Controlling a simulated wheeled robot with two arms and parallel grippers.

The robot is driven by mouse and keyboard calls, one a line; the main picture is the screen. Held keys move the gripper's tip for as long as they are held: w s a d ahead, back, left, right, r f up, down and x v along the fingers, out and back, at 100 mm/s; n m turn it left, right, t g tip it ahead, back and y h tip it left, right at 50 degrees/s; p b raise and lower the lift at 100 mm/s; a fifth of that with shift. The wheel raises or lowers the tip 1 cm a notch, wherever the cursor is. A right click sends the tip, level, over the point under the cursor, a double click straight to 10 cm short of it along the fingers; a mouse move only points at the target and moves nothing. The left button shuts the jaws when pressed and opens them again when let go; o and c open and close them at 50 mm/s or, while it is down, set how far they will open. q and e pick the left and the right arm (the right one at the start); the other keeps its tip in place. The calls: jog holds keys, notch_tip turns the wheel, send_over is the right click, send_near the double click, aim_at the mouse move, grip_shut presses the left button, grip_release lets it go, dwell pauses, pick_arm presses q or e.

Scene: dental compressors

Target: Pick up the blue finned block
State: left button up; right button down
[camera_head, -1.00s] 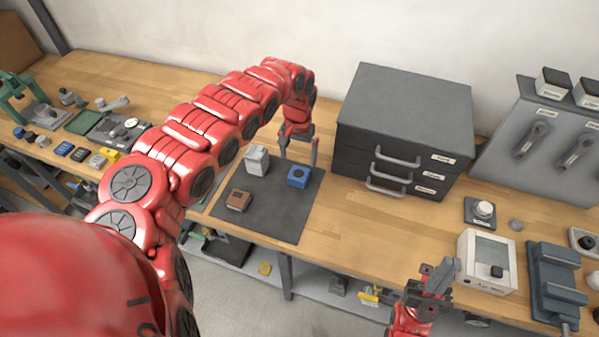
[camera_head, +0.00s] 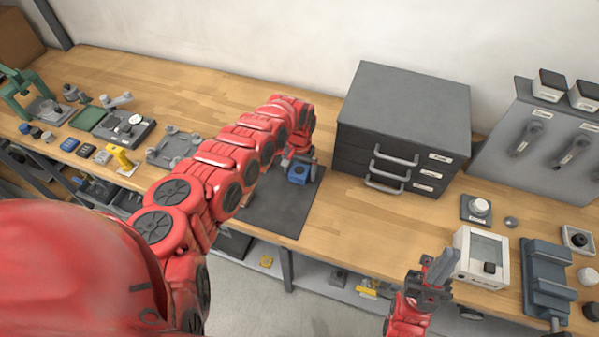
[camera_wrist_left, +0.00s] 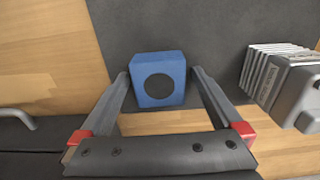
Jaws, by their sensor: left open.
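The blue finned block (camera_head: 299,174) sits on the dark mat (camera_head: 283,216), near its right edge. In the left wrist view the blue block (camera_wrist_left: 158,79) shows a dark round spot on the face toward the camera. My left gripper (camera_wrist_left: 160,76) is open, with one fingertip at each side of the block; I cannot tell whether they touch it. In the head view my left gripper (camera_head: 300,158) is mostly hidden by its arm, right at the block. My right gripper (camera_head: 440,270) is in front of the bench at the lower right, its jaw opening unclear.
A grey finned block (camera_wrist_left: 290,85) stands to the right in the left wrist view. A dark drawer cabinet (camera_head: 403,125) with handles stands right of the mat. A white framed box (camera_head: 481,258) and grey fixture (camera_head: 548,280) are further right. My left arm covers much of the mat.

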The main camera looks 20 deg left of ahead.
pick_arm(q)
jog(key=c, duration=1.5)
jog(key=shift+w+r, duration=0.1)
jog(key=shift+r, duration=0.05)
